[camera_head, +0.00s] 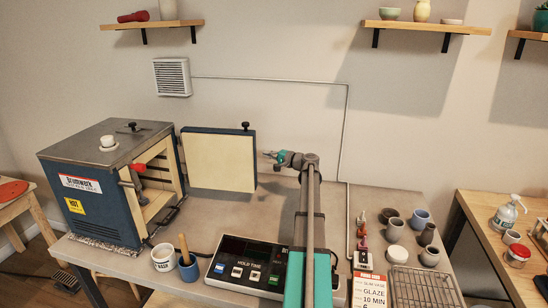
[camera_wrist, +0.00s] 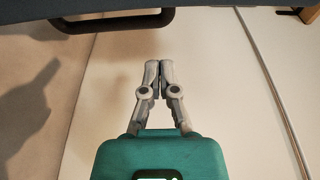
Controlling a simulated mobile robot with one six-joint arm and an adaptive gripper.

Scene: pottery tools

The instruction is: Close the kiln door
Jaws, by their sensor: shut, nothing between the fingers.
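The kiln (camera_head: 95,195) is a dark blue box at the left of the table, with a cream-lined opening (camera_head: 155,180) on its right side. Its door (camera_head: 222,162) stands wide open, a flat panel with a cream inner face and dark blue edge, with a black knob on top. My gripper (camera_head: 265,154) is shut and empty, close to the right edge of the door in the head view; I cannot tell whether it touches. In the wrist view my shut fingers (camera_wrist: 159,66) point at bare wall, with a dark bar (camera_wrist: 115,22) above them.
A control box (camera_head: 245,268), a wax wash pot (camera_head: 163,257) and a blue mortar with pestle (camera_head: 188,267) stand in front of the kiln. Several cups (camera_head: 395,229) and a wire rack (camera_head: 425,288) are at the right. The table below the door is clear.

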